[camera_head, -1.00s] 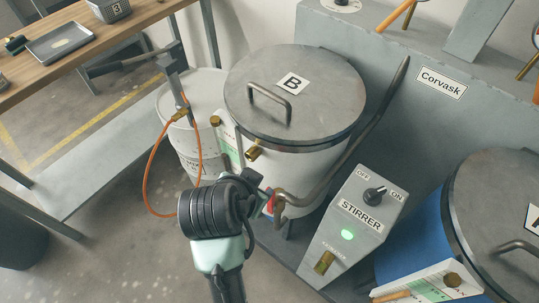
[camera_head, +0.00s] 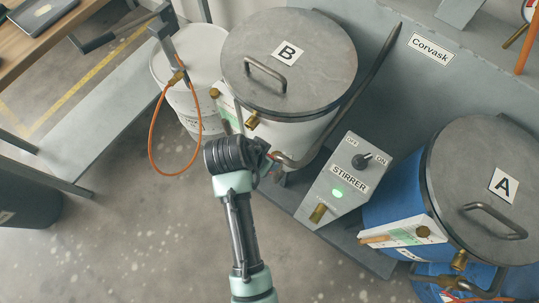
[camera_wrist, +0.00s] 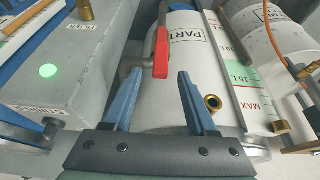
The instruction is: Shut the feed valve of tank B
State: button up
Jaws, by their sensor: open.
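Tank B (camera_head: 300,55) is a white drum with a grey lid and a "B" label, at upper middle in the head view. Its white wall (camera_wrist: 186,62) with a "PART" label fills the middle of the wrist view. A red valve lever (camera_wrist: 162,48) on a grey pipe (camera_wrist: 134,62) stands in front of that wall, lengthwise in the picture. My gripper (camera_wrist: 160,74) is open, with its two blue fingers apart. The lever's near end appears between the fingertips; I cannot tell whether it touches them. In the head view my wrist hides most of the valve.
The stirrer box (camera_head: 343,180), with a lit green lamp, stands right of the valve. Tank A (camera_head: 480,185) is at the far right. A white bucket (camera_head: 190,70) and an orange hose (camera_head: 153,140) are at left. A brass fitting (camera_wrist: 213,103) sits close to the right finger.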

jog(key=x, duration=0.5)
grip_shut()
dwell(1.4)
